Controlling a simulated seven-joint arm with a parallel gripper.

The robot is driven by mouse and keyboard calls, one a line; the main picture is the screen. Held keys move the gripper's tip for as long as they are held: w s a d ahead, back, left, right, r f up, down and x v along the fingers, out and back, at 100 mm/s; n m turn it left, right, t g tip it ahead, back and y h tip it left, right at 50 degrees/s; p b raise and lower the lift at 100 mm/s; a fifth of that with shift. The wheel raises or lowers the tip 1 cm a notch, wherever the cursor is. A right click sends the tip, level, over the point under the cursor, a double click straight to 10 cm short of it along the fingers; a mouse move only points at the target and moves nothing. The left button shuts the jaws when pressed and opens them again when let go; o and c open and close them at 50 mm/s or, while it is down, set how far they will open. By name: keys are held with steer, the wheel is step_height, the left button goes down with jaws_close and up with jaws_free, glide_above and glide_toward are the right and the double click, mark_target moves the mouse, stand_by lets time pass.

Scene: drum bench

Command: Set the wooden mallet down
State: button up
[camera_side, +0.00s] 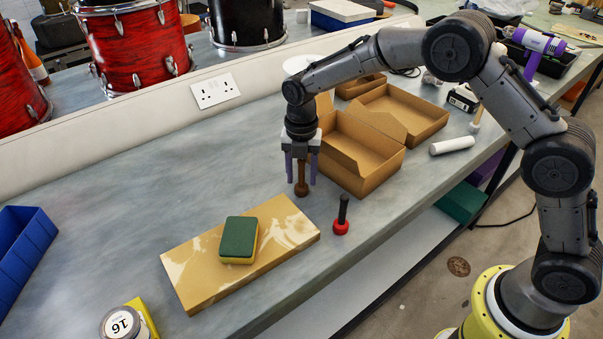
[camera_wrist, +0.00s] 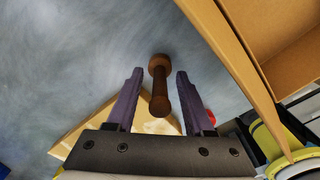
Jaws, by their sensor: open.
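The brown wooden mallet (camera_side: 301,189) stands upright on the grey bench with its wider end down, just behind the tan board. It also shows in the wrist view (camera_wrist: 160,100), between the two purple fingers. My gripper (camera_side: 302,179) is directly above and around its handle, pointing down. In the wrist view my gripper (camera_wrist: 159,72) is open, with a gap between each finger and the mallet. The upper handle is partly hidden by the fingers in the side view.
An open cardboard box (camera_side: 360,155) stands close to the right of my gripper. A black-handled red mallet (camera_side: 341,214) stands in front, near the bench edge. A green-yellow sponge (camera_side: 238,240) lies on the tan board (camera_side: 200,285).

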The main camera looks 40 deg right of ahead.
step_height(320, 180, up, 12)
steer(key=shift+s+d+r, duration=0.15)
steer(key=shift+r, duration=0.35)
steer(key=s+d+r+m+t, duration=0.2)
steer(key=s+d+r+m, duration=0.25)
steer(key=s+m, duration=0.3)
steer(key=s+d+r+m+t, duration=0.1)
steer(key=s+d+r+m, duration=0.2)
steer(key=s+r+m, duration=0.45)
steer(key=s+d+f+m+t, duration=0.1)
steer(key=s+d+f+m, duration=0.1)
steer(key=s+m, duration=0.4)
steer(key=s+d+f+m+t, duration=0.1)
steer(key=s+f+m, duration=0.3)
steer(key=s, duration=0.7)
steer(key=shift+s+d+f+m+t, duration=0.15)
steer(key=shift+s+d+m+t, duration=0.2)
steer(key=shift+d+m, duration=0.45)
